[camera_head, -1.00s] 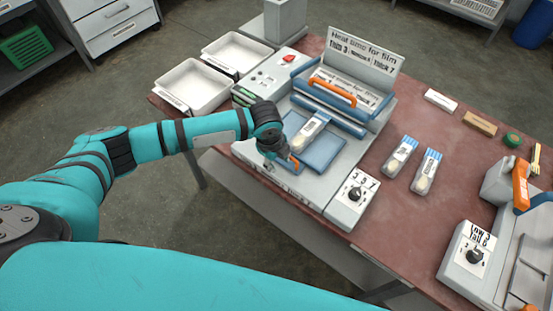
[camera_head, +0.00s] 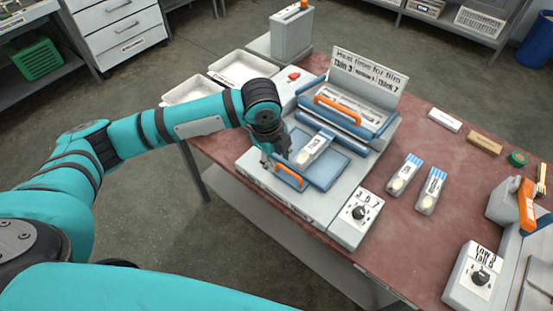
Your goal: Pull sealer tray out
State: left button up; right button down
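The sealer (camera_head: 232,170) is a grey machine on the reddish table. Its blue tray (camera_head: 331,178) lies flat in front of the blue-edged press and carries a clear pouch with a blue top (camera_head: 315,150). An orange handle (camera_head: 290,177) stands at the tray's front left edge. My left gripper (camera_head: 277,164) points down right beside this handle, at its far left end. Its fingertips are dark and small, so contact and finger opening cannot be made out. The raised press has its own orange handle (camera_head: 337,108). My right gripper is out of view.
Two white bins (camera_head: 243,68) stand at the table's left, partly behind my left arm. A control box with a dial (camera_head: 358,214) adjoins the sealer's right side. Two filled pouches (camera_head: 404,175) lie right of it. A second machine (camera_head: 480,275) stands at the lower right.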

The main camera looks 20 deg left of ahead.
pick_arm(q)
jog(key=g+h+b, duration=0.2)
jog(key=h+b, duration=0.2)
jog(key=b, duration=0.1)
send_near(292, 173)
jog(key=p+x, duration=0.3)
jog(key=x, duration=0.4)
jog(key=shift+p, duration=0.35)
jog(key=shift+d+f, duration=0.15)
jog(key=shift+f, duration=0.4)
grip_shut()
